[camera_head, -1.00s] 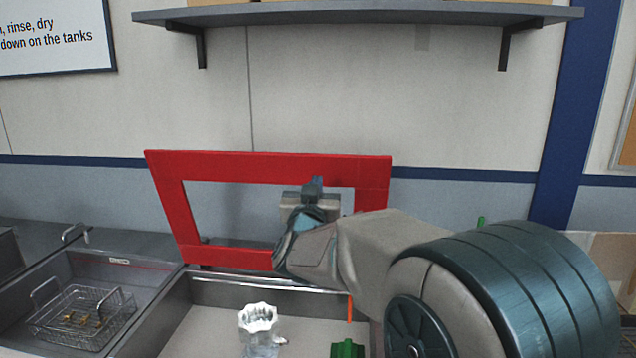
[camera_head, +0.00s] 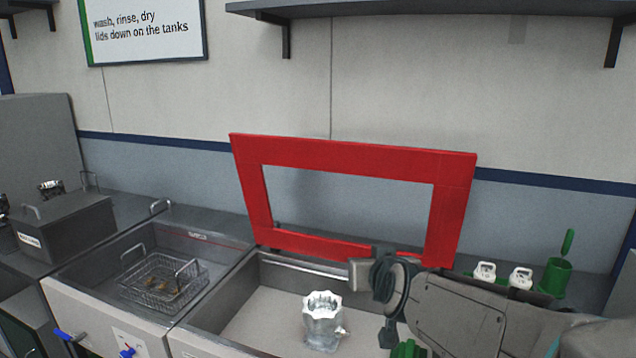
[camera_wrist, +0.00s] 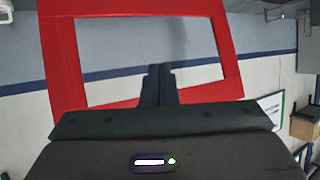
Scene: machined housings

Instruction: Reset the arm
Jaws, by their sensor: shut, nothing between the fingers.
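My gripper (camera_wrist: 158,72) points toward the red frame in the wrist view, its two dark fingers together with nothing between them. My arm comes in from the lower right. The red frame also shows in the wrist view (camera_wrist: 62,60), beyond the fingers. I cannot tell whether the gripper touches it.
A silver housing (camera_head: 323,322) stands in the open tank (camera_head: 262,328) below. A wire basket (camera_head: 163,283) sits in the left tank. White parts (camera_head: 485,271) and a green cup (camera_head: 555,277) stand to the right. A shelf (camera_head: 440,8) hangs above.

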